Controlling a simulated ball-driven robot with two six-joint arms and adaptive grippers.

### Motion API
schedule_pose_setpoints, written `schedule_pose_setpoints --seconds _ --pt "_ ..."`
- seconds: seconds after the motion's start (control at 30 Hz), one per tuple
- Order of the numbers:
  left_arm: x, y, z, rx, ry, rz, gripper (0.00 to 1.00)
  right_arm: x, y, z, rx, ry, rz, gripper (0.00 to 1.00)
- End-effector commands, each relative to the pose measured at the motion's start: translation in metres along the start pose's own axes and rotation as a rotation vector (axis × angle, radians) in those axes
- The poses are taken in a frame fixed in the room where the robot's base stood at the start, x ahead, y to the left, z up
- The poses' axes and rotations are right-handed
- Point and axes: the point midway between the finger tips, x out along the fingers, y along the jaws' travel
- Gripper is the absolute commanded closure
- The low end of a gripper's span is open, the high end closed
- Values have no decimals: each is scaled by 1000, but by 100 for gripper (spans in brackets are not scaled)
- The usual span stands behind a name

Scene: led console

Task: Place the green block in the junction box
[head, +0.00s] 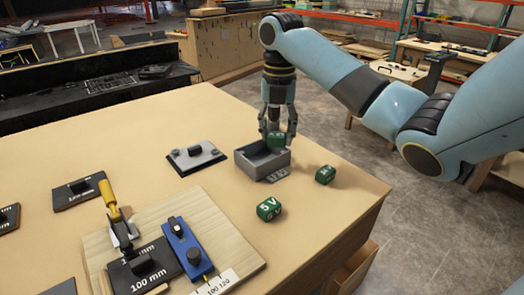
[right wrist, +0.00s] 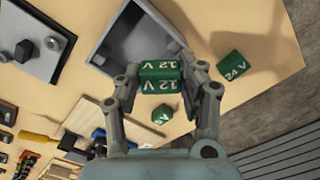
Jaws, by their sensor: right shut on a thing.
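The junction box is an open grey box (head: 248,167) on the wooden table, with a small label at its front; its inside also shows in the right wrist view (right wrist: 128,42). My right gripper (head: 277,136) is shut on a green block marked 12 V (right wrist: 160,77). In the head view the held block (head: 276,140) is over the box's back part. The right wrist view shows it overlapping the box's near edge; its exact height cannot be told. A green 5 V block (head: 269,209) and a green 24 V block (head: 325,174) lie on the table. My left gripper is out of view.
A grey plate with a black knob (head: 195,157) lies left of the box. A wooden board (head: 212,222) holds a yellow-handled clamp (head: 109,199) and a blue device (head: 187,248). Black gauge plates (head: 80,192) lie further left. The table's right edge (head: 375,208) is near the 24 V block.

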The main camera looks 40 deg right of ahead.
Motion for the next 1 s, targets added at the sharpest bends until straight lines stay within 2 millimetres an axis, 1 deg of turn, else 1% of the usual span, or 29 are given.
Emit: schedule_pose_setpoints --seconds 0.03,0.1,0.23,0.33,0.5,0.57,0.93,0.97,1.0 --pt "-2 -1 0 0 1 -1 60 5 12 1 1 5 2 90" --pt "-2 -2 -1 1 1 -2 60 13 23 5 2 3 1 90" --pt "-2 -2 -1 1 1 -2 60 21 34 8 1 -1 -2 90" --pt "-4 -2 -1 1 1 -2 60 29 35 8 0 2 -4 90" --pt "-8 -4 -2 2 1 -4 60 55 34 8 1 1 -5 90" --pt "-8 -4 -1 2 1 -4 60 60 34 8 0 0 -4 90" --pt "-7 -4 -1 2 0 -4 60 65 34 8 0 -1 -3 90" --pt "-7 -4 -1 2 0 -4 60 65 34 8 0 -1 -3 58" --pt "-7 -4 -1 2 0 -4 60 65 34 8 0 -1 -3 53"
